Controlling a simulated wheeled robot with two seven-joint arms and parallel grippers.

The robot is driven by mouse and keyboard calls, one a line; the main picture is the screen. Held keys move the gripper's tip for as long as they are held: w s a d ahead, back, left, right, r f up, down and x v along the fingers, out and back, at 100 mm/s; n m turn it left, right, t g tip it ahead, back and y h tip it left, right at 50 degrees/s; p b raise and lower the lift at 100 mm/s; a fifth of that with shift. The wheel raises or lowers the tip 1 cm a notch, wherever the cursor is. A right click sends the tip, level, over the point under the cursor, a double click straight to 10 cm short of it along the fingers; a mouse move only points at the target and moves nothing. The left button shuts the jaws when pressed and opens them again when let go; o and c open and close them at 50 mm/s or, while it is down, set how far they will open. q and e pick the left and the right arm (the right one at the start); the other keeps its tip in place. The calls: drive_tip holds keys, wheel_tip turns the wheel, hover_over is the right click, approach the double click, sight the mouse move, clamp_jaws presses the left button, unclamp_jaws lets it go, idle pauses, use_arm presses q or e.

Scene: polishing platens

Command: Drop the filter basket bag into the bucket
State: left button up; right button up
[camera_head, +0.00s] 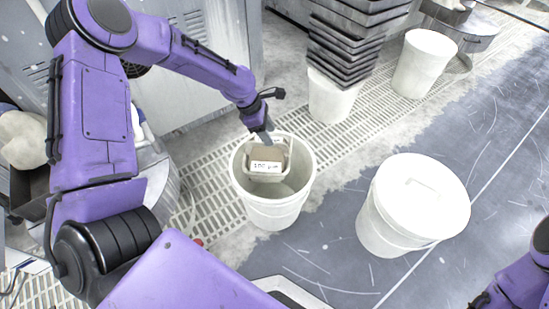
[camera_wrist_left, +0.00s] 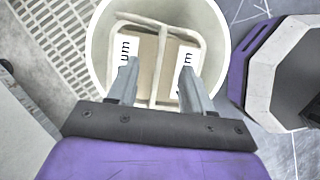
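The filter basket bag (camera_head: 265,168) is a beige, boxy basket with a pale rim and a white label. It is inside the open white bucket (camera_head: 273,213), below the bucket's rim; I cannot tell whether it rests on the bottom. My left gripper (camera_head: 268,138) is above it at the bucket's mouth. In the left wrist view, the two fingers of my left gripper (camera_wrist_left: 160,60) are apart, one on each side of the bag's thin middle bar (camera_wrist_left: 161,70), with gaps to it. The bucket's rim (camera_wrist_left: 222,35) shows around the bag. My right gripper is out of view.
A lidded white bucket (camera_head: 420,195) stands to the right. Behind are a bucket (camera_head: 332,101) with stacked dark trays (camera_head: 345,45) above it and another white bucket (camera_head: 424,65). A grey cabinet (camera_head: 205,95) stands behind my left arm. Dark floor is free between the front buckets.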

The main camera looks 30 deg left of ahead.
use_arm(q)
drive_tip(key=p+v, duration=0.4)
drive_tip(key=v, duration=0.6)
drive_tip(key=shift+a+r, duration=0.2)
